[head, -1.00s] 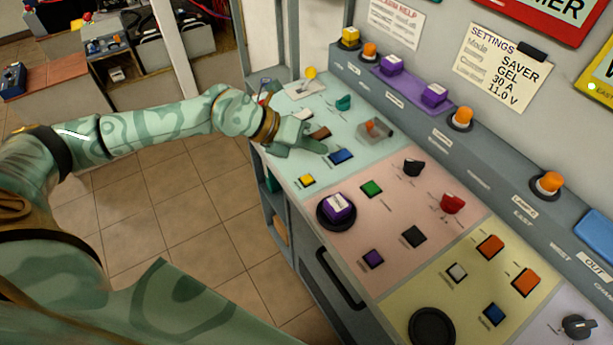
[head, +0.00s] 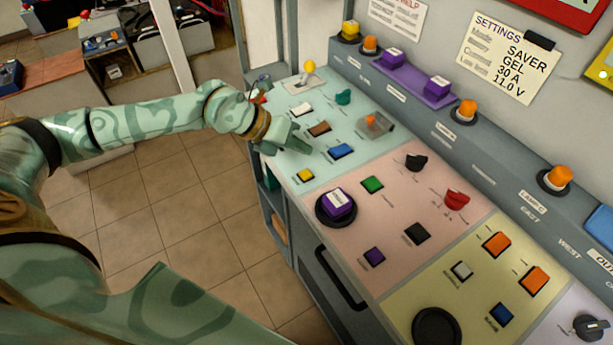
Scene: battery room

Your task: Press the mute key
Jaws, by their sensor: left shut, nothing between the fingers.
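I cannot tell which key is the mute key, as the small labels are unreadable. On the pale teal panel (head: 335,110) are a white key (head: 302,108), a brown key (head: 319,128), a blue key (head: 341,151) and a yellow key (head: 305,175). My left gripper (head: 301,147) is shut and empty, with its tips pointing right over the teal panel, between the brown and yellow keys and left of the blue one. I cannot tell whether it touches the panel. My right gripper is not in view.
A yellow-knobbed lever (head: 309,67), a teal knob (head: 344,96) and a guarded orange switch (head: 371,120) stand on the teal panel.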

